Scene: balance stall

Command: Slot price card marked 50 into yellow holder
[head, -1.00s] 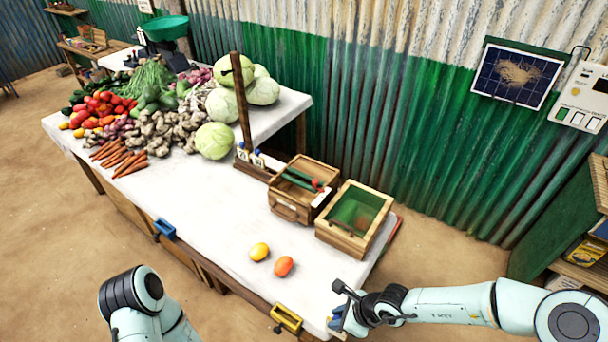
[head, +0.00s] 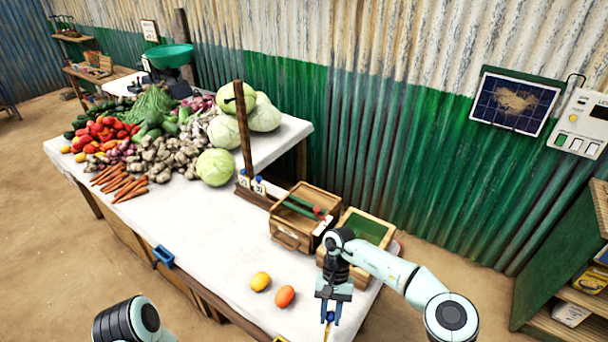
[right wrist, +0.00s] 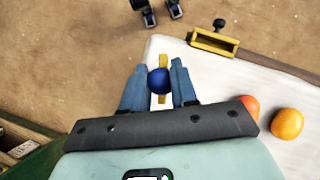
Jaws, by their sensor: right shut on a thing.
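My right gripper (head: 330,312) is above the near right corner of the white table. In the right wrist view, its blue fingers (right wrist: 159,88) are shut on a price card, seen from above as a blue knob (right wrist: 159,81) with a thin yellow part (right wrist: 163,62). The card's face and number cannot be read. The yellow holder (right wrist: 213,43) is on the table's front edge, ahead and to the right of the fingers in that view, apart from the card. In the head view only a sliver of it (head: 281,339) shows at the bottom.
An orange fruit (head: 285,296) and a yellow fruit (head: 260,282) lie near the holder. A wooden box (head: 297,222) and a green-lined crate (head: 368,226) stand behind. A blue holder (head: 164,257) is farther left on the front edge. Vegetables fill the far left; the middle is clear.

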